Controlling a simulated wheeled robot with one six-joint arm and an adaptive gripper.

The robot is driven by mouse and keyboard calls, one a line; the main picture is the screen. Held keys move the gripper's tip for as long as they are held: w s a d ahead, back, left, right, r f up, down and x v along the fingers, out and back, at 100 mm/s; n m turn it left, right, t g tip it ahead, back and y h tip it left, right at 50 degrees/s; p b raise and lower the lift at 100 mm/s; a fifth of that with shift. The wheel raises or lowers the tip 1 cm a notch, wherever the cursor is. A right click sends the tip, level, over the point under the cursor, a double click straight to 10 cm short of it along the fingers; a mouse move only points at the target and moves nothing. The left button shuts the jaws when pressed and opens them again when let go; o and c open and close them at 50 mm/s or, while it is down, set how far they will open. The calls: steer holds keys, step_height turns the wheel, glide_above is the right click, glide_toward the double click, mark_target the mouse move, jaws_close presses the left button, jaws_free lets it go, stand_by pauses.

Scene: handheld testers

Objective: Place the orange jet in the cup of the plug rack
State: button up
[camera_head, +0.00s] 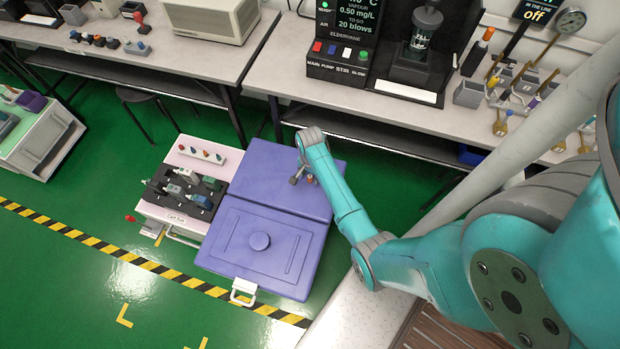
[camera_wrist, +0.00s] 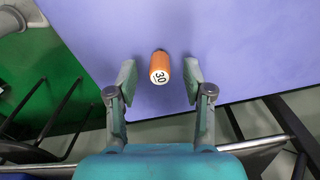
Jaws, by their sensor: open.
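The orange jet (camera_wrist: 160,67), a small orange cylinder marked 30 on its pale end, is on the purple case lid in the wrist view. It also shows small beside my gripper in the head view (camera_head: 310,179). My gripper (camera_wrist: 158,80) is open, with one finger on each side of the jet and a gap to each. In the head view my gripper (camera_head: 303,179) is low over the purple case. I cannot tell for certain which holder is the plug rack; a pale strip with several coloured plugs (camera_head: 201,153) lies left of the case.
The purple case (camera_head: 262,262) has a round knob and a white latch. A dark tray (camera_head: 187,190) of handheld testers is on its left. A bench (camera_head: 440,115) behind carries a console and, at right, several grey cups (camera_head: 469,93). Green floor is clear at lower left.

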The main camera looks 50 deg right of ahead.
steer(key=shift+f, duration=0.55)
jaws_close()
